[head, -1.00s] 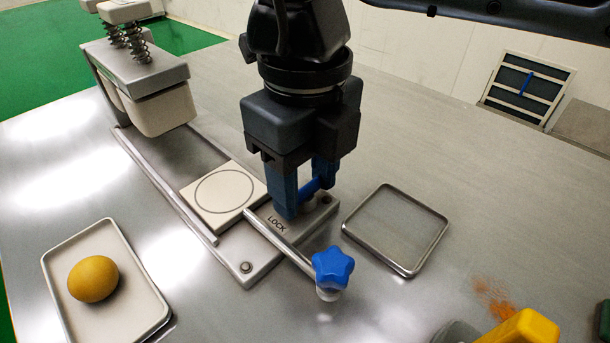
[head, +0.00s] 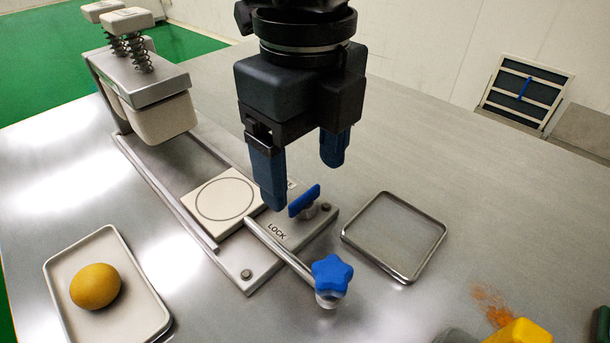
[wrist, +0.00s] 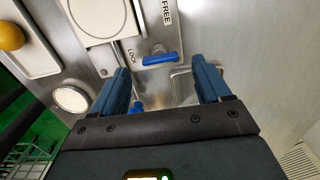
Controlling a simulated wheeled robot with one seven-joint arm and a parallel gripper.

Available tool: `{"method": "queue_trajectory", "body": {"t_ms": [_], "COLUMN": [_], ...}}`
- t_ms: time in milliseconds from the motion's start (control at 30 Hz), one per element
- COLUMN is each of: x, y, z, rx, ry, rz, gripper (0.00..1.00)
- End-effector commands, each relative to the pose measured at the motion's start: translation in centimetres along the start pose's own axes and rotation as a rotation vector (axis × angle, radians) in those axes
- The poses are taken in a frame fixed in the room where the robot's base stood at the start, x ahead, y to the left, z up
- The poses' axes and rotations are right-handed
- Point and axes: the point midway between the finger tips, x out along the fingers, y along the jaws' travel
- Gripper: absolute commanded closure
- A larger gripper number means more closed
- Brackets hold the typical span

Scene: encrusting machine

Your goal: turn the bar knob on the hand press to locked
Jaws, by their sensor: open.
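The blue bar knob (head: 304,201) stands on the metal base plate of the hand press (head: 262,262), beside the printed word LOCK. In the wrist view the bar knob (wrist: 160,58) lies crosswise, with one end toward LOCK and the word FREE off to the upper right. My gripper (head: 303,187) is open and empty, raised above the knob and apart from it. In the wrist view its two blue fingers (wrist: 160,66) are spread to either side of the knob.
A blue star knob (head: 332,274) sits on the end of a metal rod in front. An empty shallow tray (head: 414,270) lies to the right. A tray (head: 138,307) with a yellow-orange ball (head: 95,286) is at left. The press head (head: 155,92) stands at the back left.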

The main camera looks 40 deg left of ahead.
Motion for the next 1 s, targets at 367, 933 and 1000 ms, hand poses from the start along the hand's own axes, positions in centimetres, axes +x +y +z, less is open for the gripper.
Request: {"method": "queue_trajectory", "body": {"t_ms": [367,933,1000], "x": [-4.1,-4.3,-5.0], "y": [0.0,0.0,0.0], "z": [0.0,0.0,0.0], "rx": [0.000,0.000,0.001], "ry": [0.000,0.001,0.000], "rz": [-0.001,0.000,-0.001], "gripper": [0.23,0.23,0.23]}}
